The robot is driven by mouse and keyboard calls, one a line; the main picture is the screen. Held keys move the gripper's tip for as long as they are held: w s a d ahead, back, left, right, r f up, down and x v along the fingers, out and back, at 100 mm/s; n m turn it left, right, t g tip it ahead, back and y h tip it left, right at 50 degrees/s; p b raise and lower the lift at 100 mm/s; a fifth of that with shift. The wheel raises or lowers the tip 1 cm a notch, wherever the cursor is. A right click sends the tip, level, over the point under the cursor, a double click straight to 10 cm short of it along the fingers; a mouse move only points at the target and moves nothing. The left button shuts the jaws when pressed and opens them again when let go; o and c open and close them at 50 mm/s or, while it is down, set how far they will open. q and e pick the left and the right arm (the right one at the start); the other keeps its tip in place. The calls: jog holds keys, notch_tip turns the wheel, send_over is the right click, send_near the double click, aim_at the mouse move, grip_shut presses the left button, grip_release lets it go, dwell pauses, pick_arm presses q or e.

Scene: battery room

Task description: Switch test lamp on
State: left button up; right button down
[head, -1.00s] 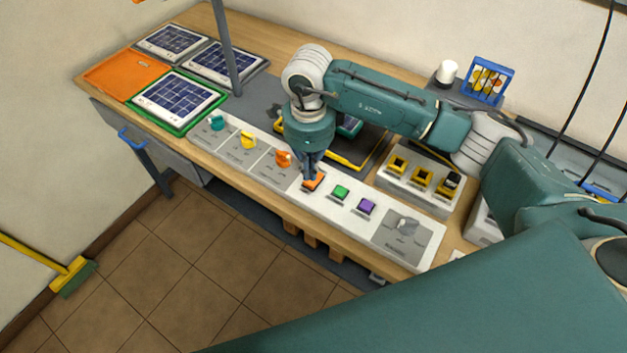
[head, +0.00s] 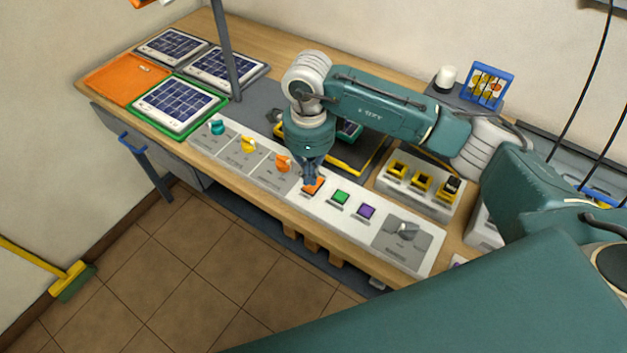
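A long light-grey control panel (head: 287,205) runs along the front of the bench. It bears a teal knob (head: 217,127), a yellow knob (head: 248,144) and an orange knob (head: 283,162). To their right are an orange button (head: 317,188), a green button (head: 340,197), a purple button (head: 366,211) and a grey rotary switch (head: 405,231). My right gripper (head: 310,183) points down at the orange button, its fingers together and partly covering it. Whether it touches or presses the button is unclear. Which control belongs to the test lamp is not readable. My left gripper is out of view.
Solar panels and an orange tray (head: 122,82) lie at the left of the bench. A grey post (head: 225,50) rises behind the panel. A block with yellow sockets (head: 417,190), a white cup (head: 445,77) and a blue rack (head: 488,86) stand behind on the right.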

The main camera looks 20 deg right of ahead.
aim_at(310, 186)
jog(key=shift+f+b, duration=1.15)
jog(key=shift+f, duration=0.05)
dwell(0.8)
jog(key=shift+s+r, duration=0.1)
jog(key=shift+w+r+p, duration=0.2)
jog(key=shift+r+p, duration=0.3)
jog(key=shift+r, duration=0.25)
jog(key=shift+s+r+p, duration=0.1)
jog(key=shift+r+p, duration=1.05)
jog(key=shift+r, duration=1.55)
